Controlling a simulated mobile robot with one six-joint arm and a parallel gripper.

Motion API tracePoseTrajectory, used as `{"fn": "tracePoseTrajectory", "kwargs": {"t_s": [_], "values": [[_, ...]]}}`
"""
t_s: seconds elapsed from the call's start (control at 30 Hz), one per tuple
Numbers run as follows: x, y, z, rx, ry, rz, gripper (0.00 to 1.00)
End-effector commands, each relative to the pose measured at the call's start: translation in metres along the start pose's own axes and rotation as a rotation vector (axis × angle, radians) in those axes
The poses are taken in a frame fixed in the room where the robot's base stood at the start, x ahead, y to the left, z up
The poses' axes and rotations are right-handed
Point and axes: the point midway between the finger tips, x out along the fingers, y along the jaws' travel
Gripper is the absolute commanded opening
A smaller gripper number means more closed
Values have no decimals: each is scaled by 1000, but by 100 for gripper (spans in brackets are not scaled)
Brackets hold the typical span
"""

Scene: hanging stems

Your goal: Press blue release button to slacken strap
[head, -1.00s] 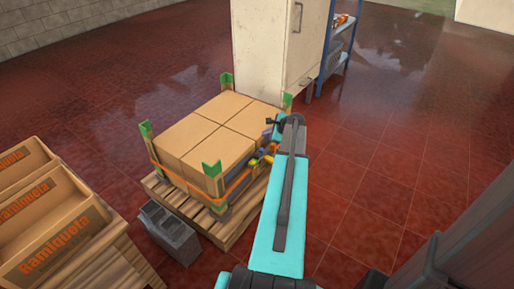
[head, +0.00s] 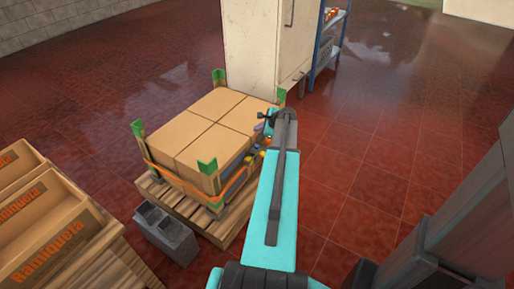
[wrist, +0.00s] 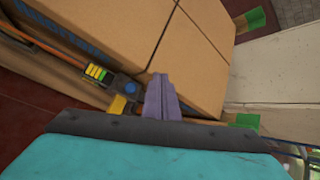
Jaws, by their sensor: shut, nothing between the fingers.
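The blue button (wrist: 130,89) is on a dark tensioner (wrist: 112,82) on the side of the strapped cartons, with a yellow-green strip and a yellow tab beside it. The orange strap (wrist: 50,45) runs from the tensioner along the cartons; it also shows in the head view (head: 236,183). My gripper (wrist: 160,82) is shut and empty, its purple-grey fingers to the right of the button in the wrist view. They look apart from the button, but depth is hard to tell. In the head view my arm partly hides the tensioner.
Cartons (head: 210,115) with green-topped corner posts stand on a wooden pallet (head: 222,228). A grey block (head: 165,232) lies by the pallet's front. Orange-lettered crates (head: 45,235) are at left. A pale cabinet (head: 265,50) stands close behind. Red floor is open at right.

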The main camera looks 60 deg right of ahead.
Motion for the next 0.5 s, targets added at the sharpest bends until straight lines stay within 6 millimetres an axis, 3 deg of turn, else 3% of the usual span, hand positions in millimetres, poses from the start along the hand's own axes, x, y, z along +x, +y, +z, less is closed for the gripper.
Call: {"fn": "tracePoseTrajectory", "kwargs": {"t_s": [0.5], "values": [[32,24,-25,1,1,-1,0]]}}
